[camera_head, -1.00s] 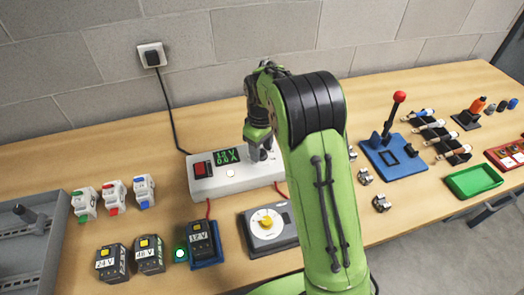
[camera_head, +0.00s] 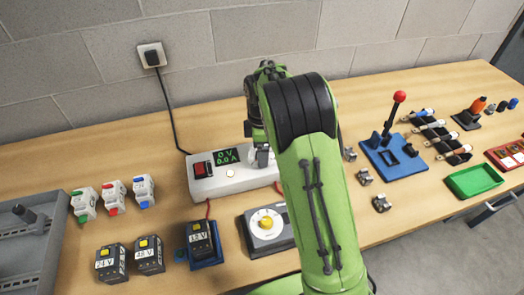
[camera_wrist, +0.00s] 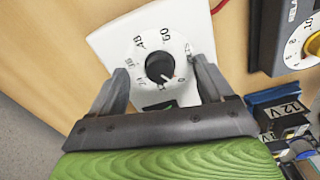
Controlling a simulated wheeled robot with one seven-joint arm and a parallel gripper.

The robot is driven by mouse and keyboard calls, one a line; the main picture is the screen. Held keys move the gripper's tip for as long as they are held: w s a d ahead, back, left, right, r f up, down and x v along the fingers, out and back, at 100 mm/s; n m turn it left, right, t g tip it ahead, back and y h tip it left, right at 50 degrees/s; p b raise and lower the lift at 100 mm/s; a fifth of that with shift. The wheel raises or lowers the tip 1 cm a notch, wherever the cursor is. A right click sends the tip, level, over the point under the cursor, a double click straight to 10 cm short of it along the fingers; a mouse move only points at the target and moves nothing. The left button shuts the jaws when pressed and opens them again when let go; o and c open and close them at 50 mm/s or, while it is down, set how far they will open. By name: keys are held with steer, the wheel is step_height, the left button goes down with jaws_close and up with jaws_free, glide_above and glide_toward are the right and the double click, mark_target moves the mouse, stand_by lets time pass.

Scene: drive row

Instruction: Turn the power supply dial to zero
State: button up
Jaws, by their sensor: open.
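The white power supply (camera_head: 233,182) stands on the bench, its green display (camera_head: 226,157) reading 0 V and 0.0 A. Its black dial (camera_wrist: 160,66) shows in the wrist view inside a ring of printed numbers. The dial's white pointer aims to the lower right in that view, at the low end of the scale. My gripper (camera_wrist: 162,82) is open, with one finger on each side of the dial and visible gaps between. In the head view my gripper (camera_head: 262,158) is at the supply's right end, where my arm hides the dial.
A grey timer box with a yellow knob (camera_head: 266,223) stands in front of the supply. A blue base with a red-topped lever (camera_head: 399,97) stands to the right.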

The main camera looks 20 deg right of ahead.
steer(key=o, duration=0.3)
step_height(320, 180, up, 7)
steer(key=p, duration=0.6)
steer(key=shift+r, duration=0.15)
